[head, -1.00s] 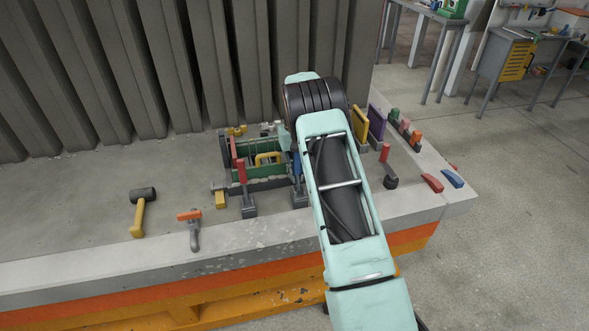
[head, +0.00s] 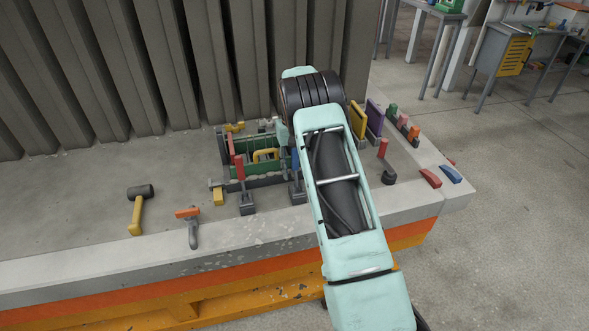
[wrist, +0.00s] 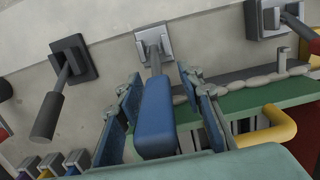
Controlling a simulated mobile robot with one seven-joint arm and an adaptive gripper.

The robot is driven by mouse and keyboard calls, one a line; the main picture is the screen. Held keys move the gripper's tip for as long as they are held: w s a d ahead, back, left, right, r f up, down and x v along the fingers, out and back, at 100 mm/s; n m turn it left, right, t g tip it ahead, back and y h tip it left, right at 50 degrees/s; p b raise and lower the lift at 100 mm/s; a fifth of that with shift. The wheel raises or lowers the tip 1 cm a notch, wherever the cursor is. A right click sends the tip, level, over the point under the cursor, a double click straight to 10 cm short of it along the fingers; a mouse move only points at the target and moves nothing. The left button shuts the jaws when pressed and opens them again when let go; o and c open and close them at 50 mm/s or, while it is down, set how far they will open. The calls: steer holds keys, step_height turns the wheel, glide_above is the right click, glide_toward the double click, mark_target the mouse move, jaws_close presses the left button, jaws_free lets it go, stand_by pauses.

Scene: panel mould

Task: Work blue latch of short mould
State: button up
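The blue latch handle (wrist: 155,118) stands between the two fingers of my gripper (wrist: 168,108) in the wrist view. Its grey bracket (wrist: 153,42) is fixed on the pale concrete. My gripper is open, one finger on each side of the handle, with a narrow gap on the left and a wider one on the right. In the head view only a sliver of the blue latch (head: 295,160) shows, and my arm hides the gripper. The short mould (head: 262,168) has green walls and a yellow handle (wrist: 275,128).
A latch with a red handle (head: 239,168) stands left of the blue one. A dark-handled latch (wrist: 48,112) is at the left in the wrist view.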

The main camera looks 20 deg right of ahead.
step_height(320, 180, up, 12)
steer(key=w, duration=0.1)
stand_by(0.4)
steer(key=shift+w, duration=0.1)
